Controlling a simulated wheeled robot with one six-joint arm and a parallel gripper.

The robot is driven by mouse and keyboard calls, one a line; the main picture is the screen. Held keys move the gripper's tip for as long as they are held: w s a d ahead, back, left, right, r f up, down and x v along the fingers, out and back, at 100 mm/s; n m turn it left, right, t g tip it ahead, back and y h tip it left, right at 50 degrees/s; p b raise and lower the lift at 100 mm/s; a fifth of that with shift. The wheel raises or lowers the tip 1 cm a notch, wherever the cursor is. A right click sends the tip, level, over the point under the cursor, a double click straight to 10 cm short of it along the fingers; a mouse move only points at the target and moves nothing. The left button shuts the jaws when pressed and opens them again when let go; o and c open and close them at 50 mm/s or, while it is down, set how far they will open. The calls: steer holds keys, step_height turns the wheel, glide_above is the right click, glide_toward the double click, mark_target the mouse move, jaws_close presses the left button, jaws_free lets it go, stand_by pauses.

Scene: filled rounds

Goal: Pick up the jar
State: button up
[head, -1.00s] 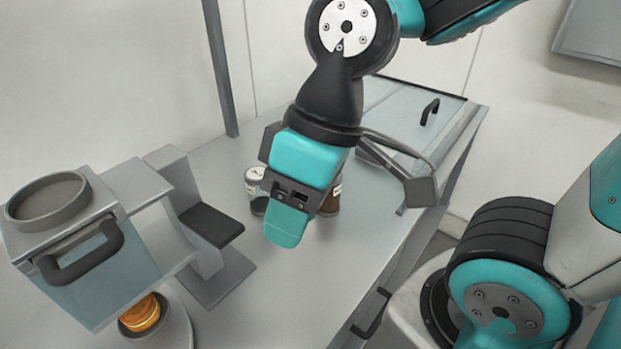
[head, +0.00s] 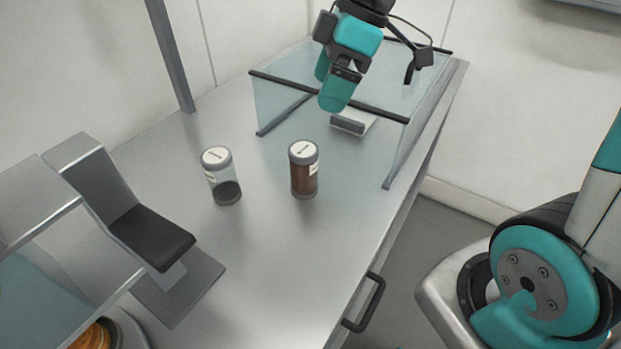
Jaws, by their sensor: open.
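Two lidded jars stand upright on the grey counter (head: 255,265). One jar (head: 304,172) is full of brown contents and has a pale label on its lid. The other jar (head: 222,178), to its left, is clear with a little dark content at the bottom. The frames do not show which of them the task means.
A glass-panelled case (head: 285,98) with dark rails stands behind the jars, with a small pale block (head: 353,121) at it. A grey stand with a dark pad (head: 152,236) is at left. A drawer handle (head: 366,303) juts from the counter's front.

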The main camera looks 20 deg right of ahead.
steer(key=n, duration=0.2)
glide_toward(306, 149)
steer(key=p+x, duration=0.1)
steer(key=x, duration=0.4)
steer(key=shift+s+a+f, duration=0.1)
steer(key=shift+s+a, duration=0.05)
steer(key=shift+a, duration=0.05)
steer(key=shift+p+x, duration=0.8)
steer(key=shift+x, duration=2.35)
steer(key=shift+d, duration=0.2)
steer(key=c, duration=1.1)
steer(key=shift+w, duration=0.2)
steer(key=shift+c, duration=0.2)
